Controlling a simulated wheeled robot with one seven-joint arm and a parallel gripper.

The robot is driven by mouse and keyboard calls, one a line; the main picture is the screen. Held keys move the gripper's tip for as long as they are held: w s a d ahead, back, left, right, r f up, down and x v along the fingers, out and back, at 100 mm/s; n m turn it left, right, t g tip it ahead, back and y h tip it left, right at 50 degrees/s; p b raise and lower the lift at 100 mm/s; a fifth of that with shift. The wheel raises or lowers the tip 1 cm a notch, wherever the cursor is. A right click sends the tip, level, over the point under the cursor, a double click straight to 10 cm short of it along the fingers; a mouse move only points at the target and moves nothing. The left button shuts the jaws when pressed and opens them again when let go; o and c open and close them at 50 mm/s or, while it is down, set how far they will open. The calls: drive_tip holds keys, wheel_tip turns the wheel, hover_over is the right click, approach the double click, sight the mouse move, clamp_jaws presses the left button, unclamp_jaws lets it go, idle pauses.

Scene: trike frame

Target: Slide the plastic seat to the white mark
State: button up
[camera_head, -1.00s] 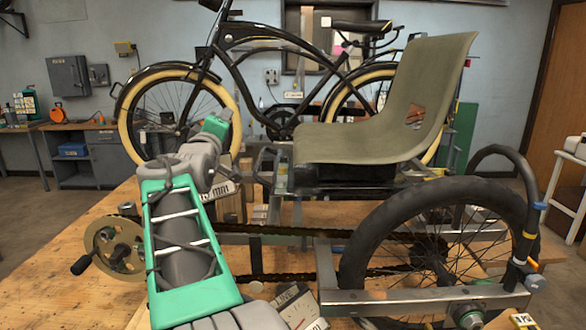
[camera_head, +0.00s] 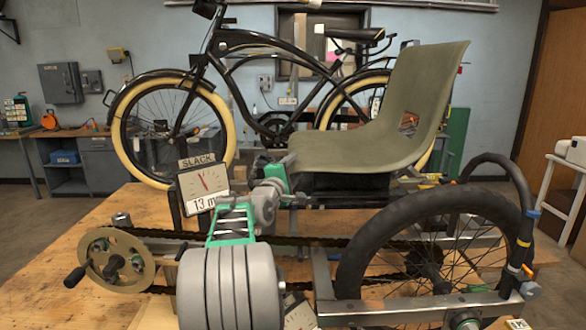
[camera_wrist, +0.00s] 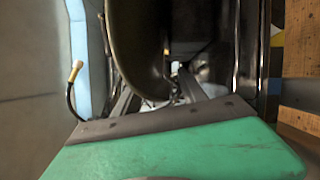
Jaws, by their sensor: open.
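The plastic seat (camera_head: 358,148) is an olive-grey moulded shell with a tall back at the right. It sits above the trike frame (camera_head: 300,245) in the head view. My gripper (camera_head: 276,178) is at the front left end of the seat, low beside its front edge. It is open; its fingertips are hard to make out, and I cannot tell whether it touches the seat. In the wrist view its green housing fills the bottom, with a dark curved surface ahead. I cannot make out the white mark for certain.
A gauge labelled SLACK (camera_head: 201,184) stands left of my gripper. A chain and a crank wheel (camera_head: 116,260) are at the left, and a large wheel (camera_head: 432,250) is at the right. A black bicycle (camera_head: 270,90) stands behind the wooden bench (camera_head: 75,240).

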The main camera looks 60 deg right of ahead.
drive_tip(key=c, duration=1.1)
clamp_jaws()
